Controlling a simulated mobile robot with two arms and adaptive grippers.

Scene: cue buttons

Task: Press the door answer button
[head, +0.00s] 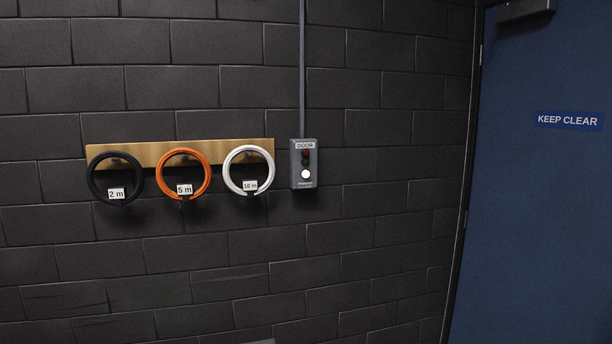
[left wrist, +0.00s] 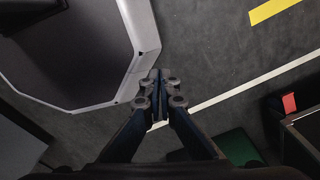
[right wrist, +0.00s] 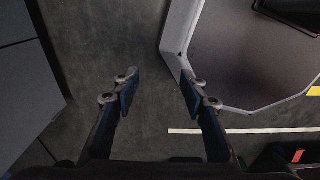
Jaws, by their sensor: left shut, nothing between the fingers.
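A grey door box (head: 304,163) labelled DOOR is mounted on the dark block wall. It has a dark red light (head: 305,154) at the top, a dark green light (head: 305,163) below it, and a round white button (head: 305,173) low down, with a small label under it too small to read. In the left wrist view my left gripper (left wrist: 157,98) is shut and empty above the floor. In the right wrist view my right gripper (right wrist: 157,92) is open and empty above the floor. Neither gripper shows in the head view; both are away from the box.
Left of the box, a wooden rail (head: 215,148) holds a black coil (head: 92,178), an orange coil (head: 207,178) and a white coil (head: 228,172). A conduit (head: 302,70) rises above the box. A blue door (head: 540,220) marked KEEP CLEAR stands at right.

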